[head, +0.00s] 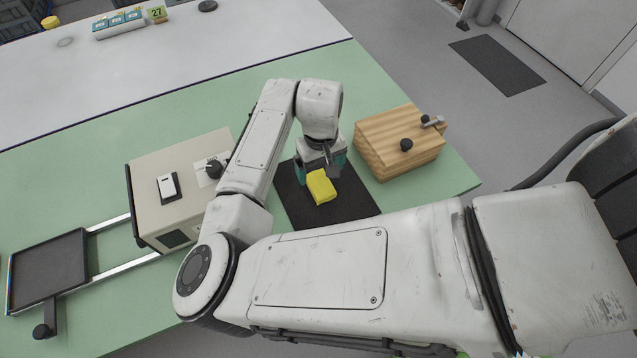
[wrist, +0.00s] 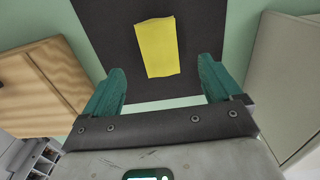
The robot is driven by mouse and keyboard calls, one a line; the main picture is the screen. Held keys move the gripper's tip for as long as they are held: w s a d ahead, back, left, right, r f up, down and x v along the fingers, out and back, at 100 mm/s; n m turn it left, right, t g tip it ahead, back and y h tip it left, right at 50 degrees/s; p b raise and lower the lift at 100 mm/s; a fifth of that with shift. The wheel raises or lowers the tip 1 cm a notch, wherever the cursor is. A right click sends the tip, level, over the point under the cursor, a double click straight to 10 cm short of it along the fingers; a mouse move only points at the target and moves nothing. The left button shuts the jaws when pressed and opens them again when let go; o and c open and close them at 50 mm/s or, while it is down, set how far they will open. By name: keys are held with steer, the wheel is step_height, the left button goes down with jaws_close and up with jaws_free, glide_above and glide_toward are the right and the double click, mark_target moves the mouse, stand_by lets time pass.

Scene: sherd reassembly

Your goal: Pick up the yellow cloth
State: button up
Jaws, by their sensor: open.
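The yellow cloth (head: 321,187) is a small folded block lying on a dark mat (head: 357,206) on the green table. It also shows in the wrist view (wrist: 157,47), in the upper middle, just beyond the fingertips and between their lines. My gripper (head: 322,165) is above the mat, at the far side of the cloth in the head view. Its two teal fingers (wrist: 164,80) are spread wide with nothing between them. The gap in height between fingers and cloth is hard to tell.
A wooden box (head: 390,155) with a dark knob stands right of the mat. The green table (head: 90,190) is bare behind the machine.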

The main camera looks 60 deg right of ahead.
mark_target(321, 184)
steer(key=shift+s+f+p, duration=0.1)
steer(key=shift+f+p, duration=0.3)
steer(key=shift+f, duration=3.1)
steer(key=c, duration=1.1)
